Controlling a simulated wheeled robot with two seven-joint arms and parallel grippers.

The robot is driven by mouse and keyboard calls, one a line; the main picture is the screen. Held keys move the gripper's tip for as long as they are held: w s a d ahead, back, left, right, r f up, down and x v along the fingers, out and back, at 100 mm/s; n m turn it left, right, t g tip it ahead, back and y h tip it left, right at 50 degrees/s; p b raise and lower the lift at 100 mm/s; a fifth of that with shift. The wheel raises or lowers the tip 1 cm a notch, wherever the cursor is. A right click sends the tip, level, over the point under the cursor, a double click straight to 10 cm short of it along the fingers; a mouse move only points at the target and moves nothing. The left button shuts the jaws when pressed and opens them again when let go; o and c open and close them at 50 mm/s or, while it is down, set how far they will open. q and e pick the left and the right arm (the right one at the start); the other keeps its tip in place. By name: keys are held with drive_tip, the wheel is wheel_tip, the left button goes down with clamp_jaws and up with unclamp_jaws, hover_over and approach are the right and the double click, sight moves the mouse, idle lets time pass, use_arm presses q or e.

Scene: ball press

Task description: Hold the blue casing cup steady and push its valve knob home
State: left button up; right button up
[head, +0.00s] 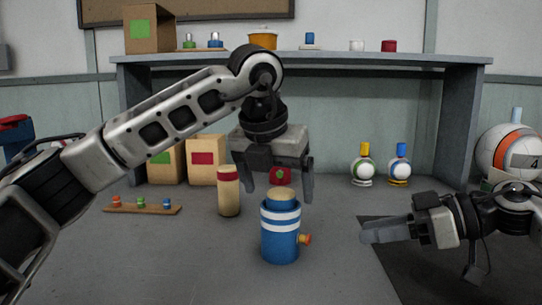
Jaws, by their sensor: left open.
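The blue casing cup (280,250) stands upright on the grey table, with white bands near its top. A narrower blue piece with a tan top (282,194) rises from its mouth. The valve knob (305,239), orange and red, sticks out of the cup's right side. My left gripper (279,195) is open and points down, its fingers on either side of the tan top; I cannot tell whether they touch it. My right gripper (368,237) lies level to the right of the knob, pointing left and apart from it. Whether its jaws are open is unclear.
A tan cylinder with a red band (229,192) stands left of the cup. A wooden strip with small coloured pegs (115,208) lies further left. Boxes (206,160) and two round bottles (363,170) stand behind. A dark mat (400,270) lies at right.

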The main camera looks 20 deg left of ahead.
sight(280, 206)
use_arm(q)
drive_tip(key=shift+x, duration=2.65)
